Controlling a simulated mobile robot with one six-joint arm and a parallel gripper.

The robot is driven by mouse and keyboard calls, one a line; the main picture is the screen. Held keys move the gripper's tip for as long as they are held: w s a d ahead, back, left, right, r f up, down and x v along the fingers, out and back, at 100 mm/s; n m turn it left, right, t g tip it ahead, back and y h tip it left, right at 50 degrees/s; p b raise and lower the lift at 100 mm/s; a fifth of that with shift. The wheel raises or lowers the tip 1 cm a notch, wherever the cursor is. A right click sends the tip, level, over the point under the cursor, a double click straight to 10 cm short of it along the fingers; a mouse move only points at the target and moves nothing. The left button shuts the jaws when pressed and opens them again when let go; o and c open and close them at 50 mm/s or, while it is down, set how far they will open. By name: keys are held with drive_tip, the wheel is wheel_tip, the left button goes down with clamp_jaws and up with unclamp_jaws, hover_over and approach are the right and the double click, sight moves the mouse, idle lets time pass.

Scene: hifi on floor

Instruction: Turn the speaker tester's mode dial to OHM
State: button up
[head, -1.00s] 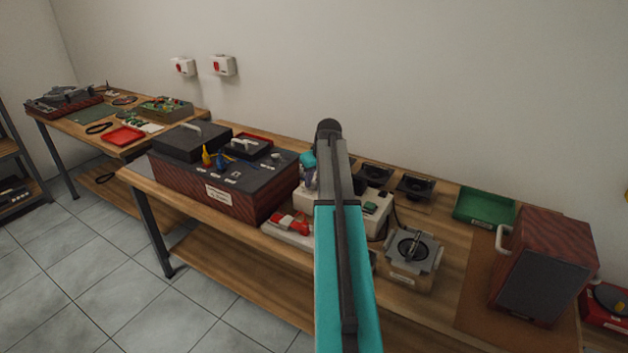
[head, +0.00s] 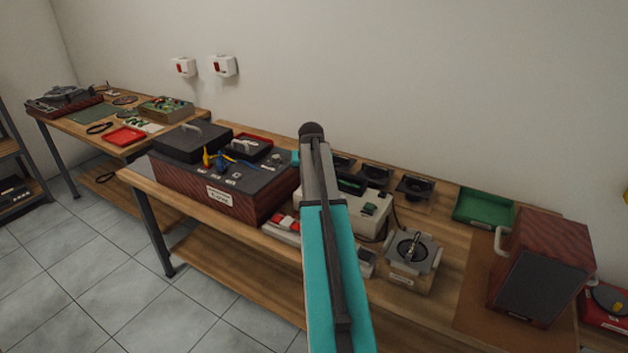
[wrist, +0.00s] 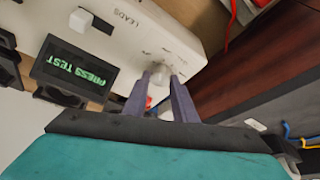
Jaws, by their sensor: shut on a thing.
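The speaker tester (head: 370,218) is a white box on the workbench, partly hidden behind my arm in the head view. In the wrist view its white casing (wrist: 150,35) shows a dark screen (wrist: 78,68) with green text reading PRESS TEST, and the word LEADS is printed nearby. A pale round knob, seemingly the mode dial (wrist: 158,72), sits between the fingertips of my gripper (wrist: 162,78), which is shut on it. Its pointer and mode markings cannot be made out. My gripper is hidden behind my arm in the head view.
A dark-topped wooden cabinet (head: 225,195) stands close left of the tester. A speaker driver on a stand (head: 412,252), a green tray (head: 483,207) and a wooden speaker box (head: 540,265) are to the right.

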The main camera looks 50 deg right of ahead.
drive_tip(key=shift+w+a+m+g, duration=0.1)
drive_tip(key=shift+m+g, duration=0.3)
drive_tip(key=shift+m, duration=0.8)
drive_tip(key=o, duration=1)
drive_tip(key=shift+o, duration=0.2)
drive_tip(key=shift+r, duration=0.1)
drive_tip(key=b+v, duration=0.1)
drive_tip(key=v, duration=1.2)
drive_tip(key=shift+a+r, duration=0.2)
drive_tip(key=shift+a, duration=0.2)
